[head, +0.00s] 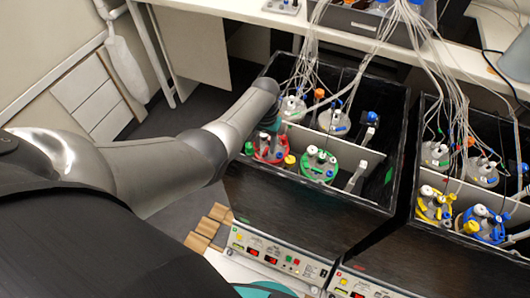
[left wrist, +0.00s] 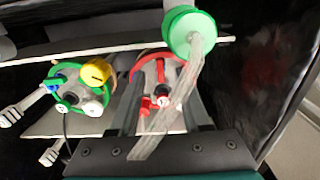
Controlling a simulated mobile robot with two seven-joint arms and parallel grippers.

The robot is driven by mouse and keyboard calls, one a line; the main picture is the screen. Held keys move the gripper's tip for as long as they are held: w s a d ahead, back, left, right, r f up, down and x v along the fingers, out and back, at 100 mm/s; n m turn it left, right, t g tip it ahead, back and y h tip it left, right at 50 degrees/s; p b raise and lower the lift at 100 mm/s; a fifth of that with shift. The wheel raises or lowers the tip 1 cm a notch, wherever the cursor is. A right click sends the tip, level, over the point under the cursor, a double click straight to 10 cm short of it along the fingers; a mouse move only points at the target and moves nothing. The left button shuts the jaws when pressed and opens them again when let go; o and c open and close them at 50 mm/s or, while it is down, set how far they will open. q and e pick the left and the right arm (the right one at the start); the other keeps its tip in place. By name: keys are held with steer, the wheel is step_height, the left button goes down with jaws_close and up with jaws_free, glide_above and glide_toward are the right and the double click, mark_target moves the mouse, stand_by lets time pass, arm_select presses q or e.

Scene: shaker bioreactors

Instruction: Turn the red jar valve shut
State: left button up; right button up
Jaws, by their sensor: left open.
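The red-ringed jar (head: 268,150) stands at the front left of the left black box. In the left wrist view the red jar (left wrist: 137,72) lies beyond and between the fingers, with a small red valve (left wrist: 150,103) and a white-marked cap near its front. My left gripper (left wrist: 158,85) is open and points at this jar, with nothing seen in its grasp. In the head view the left arm reaches over the box's left wall, and its fingers are mostly hidden behind the wrist. Whether the fingers touch the valve I cannot tell. My right gripper is in neither view.
A green-ringed jar (head: 318,164) stands right of the red one. A green disc (left wrist: 190,32) with a translucent strip crosses close in front of the wrist camera. Tubes (head: 302,62) hang from above. The right black box (head: 420,150) holds yellow- and blue-ringed jars.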

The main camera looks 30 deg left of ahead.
mark_target(265, 153)
arm_select(q)
steer(key=shift+f+b, duration=0.6)
steer(key=shift+f, duration=0.75)
steer(key=shift+c, duration=0.4)
jaws_close()
